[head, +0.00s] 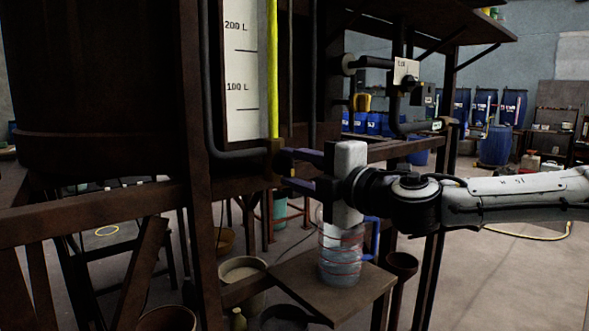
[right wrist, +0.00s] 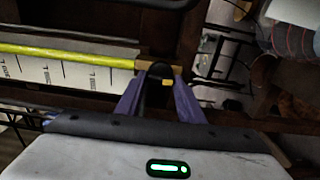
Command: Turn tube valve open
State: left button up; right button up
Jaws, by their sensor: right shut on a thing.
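The yellow sight tube (head: 272,70) stands upright beside the white scale board on the vat. At its foot is the brownish tube valve (head: 273,158), partly behind my fingers. My right gripper (head: 285,169) comes from the right, its two purple fingers at the valve. In the right wrist view the fingers of my right gripper (right wrist: 160,85) close around a dark piece at the end of the yellow tube (right wrist: 70,55), by the tan valve block (right wrist: 177,70). The valve's exact handle angle is hard to make out. My left gripper is not in view.
A clear jug (head: 340,258) with a blue handle stands on a small wooden shelf (head: 290,275) below my right gripper. Brown frame beams (head: 90,205) cross in front of the vat. A pipe with a white tag (head: 405,70) is at upper right. Blue barrels stand farther back.

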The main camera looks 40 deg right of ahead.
jog(key=o, duration=1.1)
jog(key=shift+c, duration=0.2)
jog(key=shift+s, duration=0.1)
jog(key=shift+s+d+r, duration=0.15)
jog(key=shift+s, duration=0.35)
jog(key=shift+s+p, duration=0.4)
jog(key=shift+s, duration=0.25)
jog(key=s+b, duration=0.2)
jog(key=s, duration=0.5)
jog(key=shift+s+d+f, duration=0.2)
jog(key=shift+s+d, duration=0.05)
jog(key=shift+s, duration=0.15)
